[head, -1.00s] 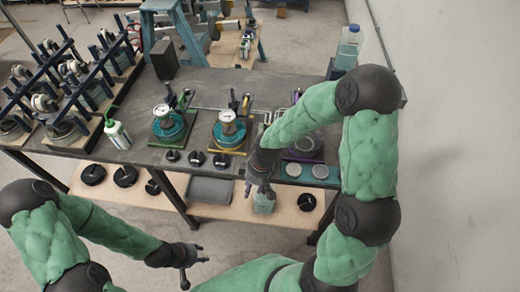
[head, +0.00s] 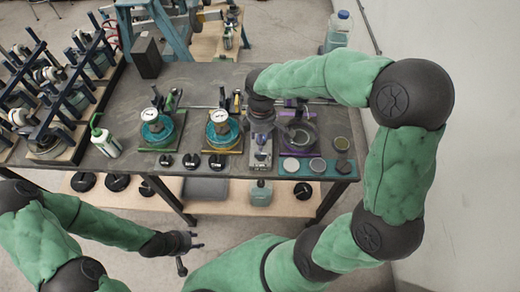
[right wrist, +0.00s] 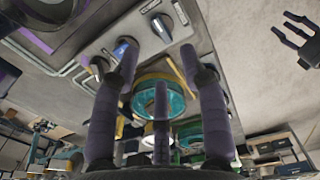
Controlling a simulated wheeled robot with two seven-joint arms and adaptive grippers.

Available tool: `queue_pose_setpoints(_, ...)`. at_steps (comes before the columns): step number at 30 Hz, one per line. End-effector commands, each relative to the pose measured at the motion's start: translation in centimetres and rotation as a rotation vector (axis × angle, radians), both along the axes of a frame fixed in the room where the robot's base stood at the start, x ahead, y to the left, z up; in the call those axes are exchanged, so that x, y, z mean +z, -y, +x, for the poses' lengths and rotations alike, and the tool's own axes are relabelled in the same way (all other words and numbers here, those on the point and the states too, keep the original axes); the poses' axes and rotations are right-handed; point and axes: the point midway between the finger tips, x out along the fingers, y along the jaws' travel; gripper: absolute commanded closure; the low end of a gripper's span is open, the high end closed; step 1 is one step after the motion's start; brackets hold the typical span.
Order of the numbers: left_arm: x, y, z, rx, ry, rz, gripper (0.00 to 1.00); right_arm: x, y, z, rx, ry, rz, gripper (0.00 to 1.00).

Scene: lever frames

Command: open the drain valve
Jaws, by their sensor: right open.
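My left gripper (head: 188,250) is open and empty in front of the bench, away from the panel.
Gauge rigs (head: 218,128) stand left of the panel, and a purple-based rig (head: 300,132) stands right of it. A teal strip with round discs (head: 317,165) lies at the front right. A white bottle (head: 106,143) stands further left. The bench's back middle is clear.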

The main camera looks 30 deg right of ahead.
Motion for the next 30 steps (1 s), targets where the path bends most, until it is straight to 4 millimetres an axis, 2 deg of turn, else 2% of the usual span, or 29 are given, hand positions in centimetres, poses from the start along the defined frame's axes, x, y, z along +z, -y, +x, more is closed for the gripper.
queue_pose_setpoints(3,-0.7,0.0,0.0,0.000,0.000,0.000,0.60,-2.6,0.0,-0.1,0.000,-0.004,0.000,0.56)
queue_pose_setpoints(12,-1.7,0.0,0.0,0.000,0.000,0.000,0.60,-7.1,0.0,0.0,-0.002,-0.002,0.001,0.56)
queue_pose_setpoints(18,-1.9,0.0,0.0,0.000,0.000,0.000,0.60,-8.4,0.0,0.0,-0.001,0.000,0.001,0.56)
queue_pose_setpoints(27,-1.9,0.0,0.0,0.000,0.000,0.000,0.60,-8.5,0.0,0.0,-0.002,0.001,0.002,0.56)
queue_pose_setpoints(28,-1.9,0.0,0.0,0.000,0.000,0.000,0.60,-8.5,0.0,0.0,-0.002,0.001,0.002,0.62)
queue_pose_setpoints(30,-1.9,0.0,0.0,0.000,0.000,0.000,0.60,-8.5,0.0,0.0,-0.002,0.001,0.002,0.82)
